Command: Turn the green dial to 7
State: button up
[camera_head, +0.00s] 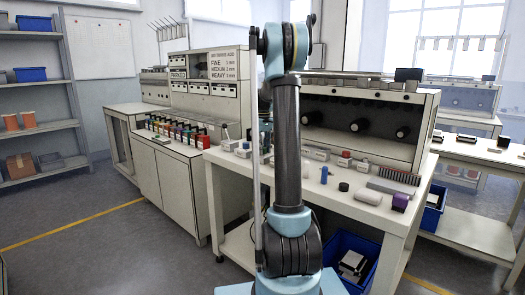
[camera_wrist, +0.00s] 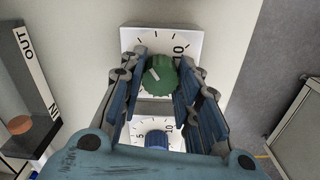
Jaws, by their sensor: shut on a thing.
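The green dial (camera_wrist: 160,80) sits on a white square scale plate (camera_wrist: 195,36) on a pale panel in the wrist view. The plate has tick marks and a 10 at the upper right; other numbers are hidden or unreadable. A short white mark on the dial points to the upper left. My gripper (camera_wrist: 161,70) has its blue-lined fingers on either side of the dial and is shut on it. In the head view my arm stands in front of the bench, and I cannot make out the gripper or the green dial there.
A blue dial (camera_wrist: 156,139) on its own scale plate is just below the green one, partly between my fingers. An OUT/IN sign (camera_wrist: 36,67) is at the left. The workbench (camera_head: 367,213) holds small loose items; a blue bin (camera_head: 350,262) is underneath.

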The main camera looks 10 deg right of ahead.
dwell(0.3)
jog(key=o, duration=1.1)
jog(key=shift+c, duration=0.2)
notch_tip(320, 180, up, 12)
